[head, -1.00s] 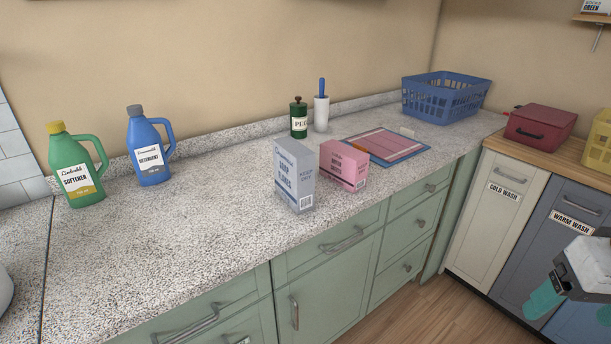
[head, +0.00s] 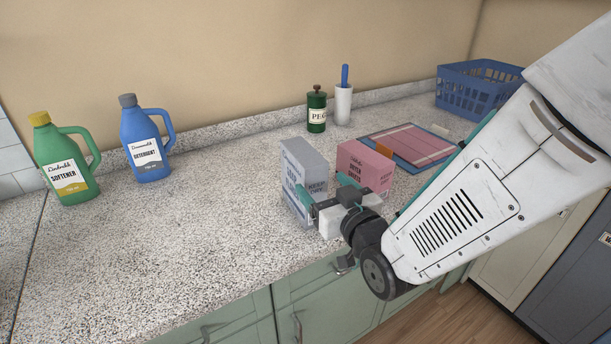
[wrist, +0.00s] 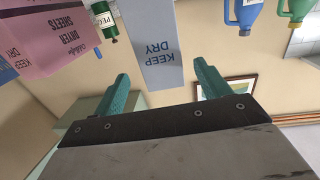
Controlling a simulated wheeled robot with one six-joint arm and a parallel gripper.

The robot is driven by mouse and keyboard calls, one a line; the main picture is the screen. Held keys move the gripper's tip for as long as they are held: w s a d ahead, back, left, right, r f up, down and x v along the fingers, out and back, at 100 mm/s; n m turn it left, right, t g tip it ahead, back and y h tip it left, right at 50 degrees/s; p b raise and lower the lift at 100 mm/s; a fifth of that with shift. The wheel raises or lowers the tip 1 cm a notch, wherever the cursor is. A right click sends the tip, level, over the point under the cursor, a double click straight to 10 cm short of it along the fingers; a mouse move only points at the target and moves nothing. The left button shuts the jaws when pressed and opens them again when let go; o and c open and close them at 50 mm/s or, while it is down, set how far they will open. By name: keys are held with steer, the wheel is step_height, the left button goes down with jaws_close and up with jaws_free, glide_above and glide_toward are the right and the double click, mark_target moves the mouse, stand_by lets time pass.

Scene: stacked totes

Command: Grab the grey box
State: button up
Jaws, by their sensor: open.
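The grey box (head: 297,166) stands upright on the speckled counter, left of the pink dryer sheets box (head: 368,168). My gripper (head: 328,188) is open at the grey box's near right side, its teal fingers pointing at it. In the wrist view, which is upside down, the grey box (wrist: 152,45) with "KEEP DRY" on it lies between the two spread fingers (wrist: 160,78), with a gap visible on each side. I cannot tell how far the fingertips reach alongside it. My gripper hides part of the grey box's lower right in the head view.
The pink box also shows close by in the wrist view (wrist: 55,35). A green peg jar (head: 316,110), a lint roller (head: 343,103) and a folded board (head: 410,146) stand or lie behind. Softener (head: 66,165) and detergent (head: 145,145) bottles are left. The counter's front left is clear.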

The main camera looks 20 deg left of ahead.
steer(key=x, duration=0.8)
steer(key=shift+a, duration=0.15)
steer(key=shift+r, duration=0.1)
jaws_close()
